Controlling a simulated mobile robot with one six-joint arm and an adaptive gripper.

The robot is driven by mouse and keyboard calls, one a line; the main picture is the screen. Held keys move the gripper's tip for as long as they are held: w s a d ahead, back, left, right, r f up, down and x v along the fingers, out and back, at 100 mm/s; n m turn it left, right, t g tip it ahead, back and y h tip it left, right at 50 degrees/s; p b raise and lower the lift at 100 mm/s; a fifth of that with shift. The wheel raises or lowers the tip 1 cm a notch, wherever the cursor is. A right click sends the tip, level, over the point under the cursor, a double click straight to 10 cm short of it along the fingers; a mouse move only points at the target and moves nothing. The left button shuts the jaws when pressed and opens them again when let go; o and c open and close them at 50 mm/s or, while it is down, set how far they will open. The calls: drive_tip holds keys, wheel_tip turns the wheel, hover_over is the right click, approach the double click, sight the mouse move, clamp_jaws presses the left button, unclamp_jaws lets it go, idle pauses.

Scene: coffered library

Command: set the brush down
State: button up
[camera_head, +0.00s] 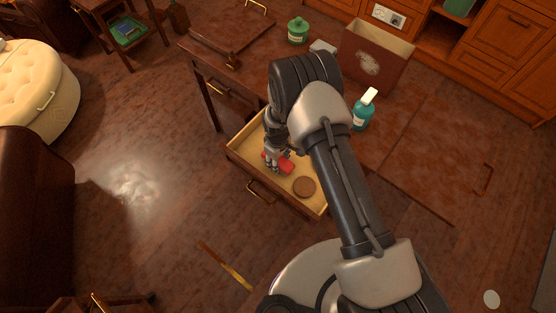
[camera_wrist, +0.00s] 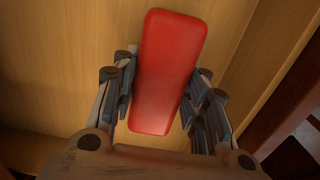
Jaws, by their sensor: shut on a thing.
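The brush is most likely the red block-shaped thing (camera_wrist: 168,70) between my fingers in the wrist view. It also shows as a red patch (camera_head: 286,166) in the head view. My gripper (camera_wrist: 163,98) is shut on it, with a finger on each side. In the head view my gripper (camera_head: 275,158) is down inside the open drawer (camera_head: 240,153), over its pale wooden floor. I cannot tell whether the red thing touches the drawer floor. Any bristles are hidden.
On the desk (camera_head: 385,150) stand a teal bottle (camera_head: 362,112), a green jar (camera_head: 298,31) and an open brown box (camera_head: 375,57). A thin yellowish stick (camera_head: 228,268) lies on the floor.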

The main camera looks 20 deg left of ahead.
drive_tip(key=shift+f, duration=0.15)
drive_tip(key=o, duration=1.1)
wheel_tip(320, 180, up, 12)
drive_tip(key=p, duration=0.4)
drive_tip(key=shift+r, duration=0.2)
